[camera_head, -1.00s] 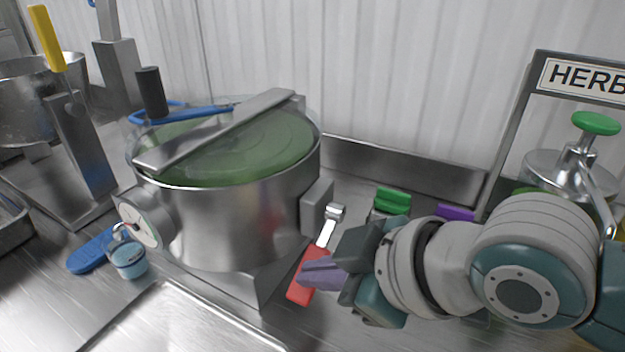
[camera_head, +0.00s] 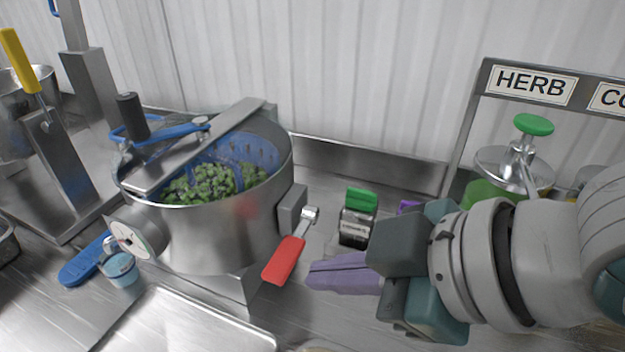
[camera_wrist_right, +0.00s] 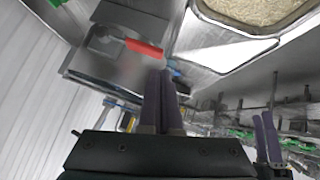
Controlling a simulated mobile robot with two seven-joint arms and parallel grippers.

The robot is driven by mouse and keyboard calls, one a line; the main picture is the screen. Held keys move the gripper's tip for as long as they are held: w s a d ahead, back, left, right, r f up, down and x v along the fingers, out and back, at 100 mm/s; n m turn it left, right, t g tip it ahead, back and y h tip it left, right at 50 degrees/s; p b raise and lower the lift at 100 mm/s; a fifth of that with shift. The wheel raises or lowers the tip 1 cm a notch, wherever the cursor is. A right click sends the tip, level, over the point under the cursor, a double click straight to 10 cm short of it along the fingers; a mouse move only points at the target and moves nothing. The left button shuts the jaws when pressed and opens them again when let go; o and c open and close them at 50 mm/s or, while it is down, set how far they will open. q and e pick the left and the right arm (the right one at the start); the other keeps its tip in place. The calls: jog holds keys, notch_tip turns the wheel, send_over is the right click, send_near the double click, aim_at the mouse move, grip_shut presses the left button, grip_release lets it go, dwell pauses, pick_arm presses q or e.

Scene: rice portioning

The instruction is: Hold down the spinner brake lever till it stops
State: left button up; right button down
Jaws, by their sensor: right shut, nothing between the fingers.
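The spinner (camera_head: 215,235) is a steel drum with a flat bar across its top, a black crank knob and a blue basket holding green florets, which look sharp and still. Its red-handled brake lever (camera_head: 285,260) slants down from a bracket on the drum's right side. The red handle also shows in the right wrist view (camera_wrist_right: 145,48). My right gripper (camera_head: 312,274) is shut and empty, with its purple fingertips a little right of the handle, apart from it. In the right wrist view, another pair of purple fingers (camera_wrist_right: 265,138), seemingly my left gripper, shows at lower right; its opening is unclear.
A green-topped jar (camera_head: 358,220) stands behind my right fingers. A HERB-labelled rack (camera_head: 470,125) with a green-knobbed dispenser (camera_head: 520,165) is at right. A steel tray (camera_head: 185,325) lies in front; a blue cup (camera_head: 120,270) sits by the dial.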

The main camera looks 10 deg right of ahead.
jog(key=shift+v, duration=1)
jog(key=shift+s+a, duration=0.1)
jog(key=shift+s, duration=0.05)
jog(key=s+d+f+m+g+h, duration=0.35)
jog(key=s+d+m+h, duration=0.25)
jog(key=s+d+m, duration=0.7)
notch_tip(320, 180, up, 33)
jog(key=n+p, duration=0.1)
jog(key=p, duration=3.2)
jog(key=shift+s+a+r+n, duration=0.15)
jog(key=shift+s+a+n, duration=0.15)
jog(key=shift+a+n, duration=0.1)
jog(key=shift+t, duration=0.25)
jog(key=shift+a, duration=0.1)
